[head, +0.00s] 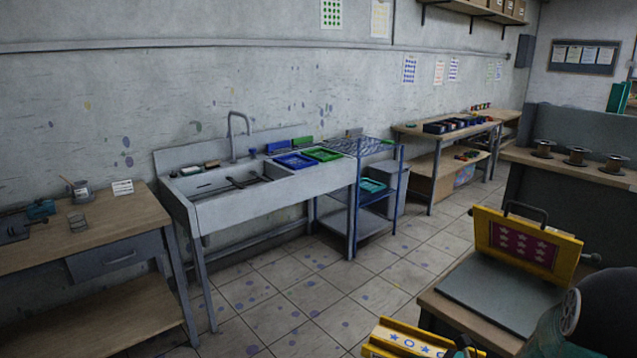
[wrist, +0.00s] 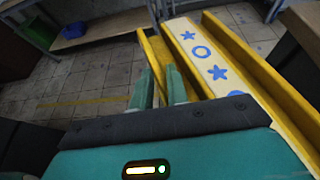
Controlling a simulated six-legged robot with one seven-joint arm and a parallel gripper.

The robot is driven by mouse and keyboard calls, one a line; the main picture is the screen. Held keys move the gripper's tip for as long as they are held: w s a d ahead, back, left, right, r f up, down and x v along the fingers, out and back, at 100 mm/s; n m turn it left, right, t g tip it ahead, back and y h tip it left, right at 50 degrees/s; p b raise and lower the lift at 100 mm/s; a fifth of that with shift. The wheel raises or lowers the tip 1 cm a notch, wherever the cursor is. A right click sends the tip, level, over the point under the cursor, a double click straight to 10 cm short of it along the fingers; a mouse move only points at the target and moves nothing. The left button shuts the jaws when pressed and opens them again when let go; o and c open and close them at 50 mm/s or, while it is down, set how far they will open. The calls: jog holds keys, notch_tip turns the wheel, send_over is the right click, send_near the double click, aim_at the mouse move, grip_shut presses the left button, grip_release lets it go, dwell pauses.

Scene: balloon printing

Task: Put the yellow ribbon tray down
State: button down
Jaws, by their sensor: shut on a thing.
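The yellow ribbon tray (wrist: 254,62) is a long channel with yellow side walls and a pale ribbon marked with blue stars and rings. In the wrist view my gripper (wrist: 161,82) has its two teal fingers closed about the tray's left yellow wall. Floor tiles show below and beyond the tray, and no surface shows directly under it. In the head view the tray (head: 396,337) is at the bottom edge, partly cut off, left of the near table. Its lower side is hidden.
A near table (head: 475,318) holds a yellow-framed press (head: 525,248) with a grey plate. Across the open tiled floor stand a sink (head: 255,193), a blue rack (head: 375,200), a wooden bench (head: 90,228) and a far table (head: 440,132). A counter with spools (head: 575,170) is at right.

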jog(key=w+a+f+n+g+y, duration=0.1)
jog(key=w+a+f+n, duration=0.1)
jog(key=a+f, duration=0.3)
jog(key=shift+w+a+f+y, duration=0.35)
jog(key=shift+w+a, duration=0.35)
jog(key=shift+a, duration=0.45)
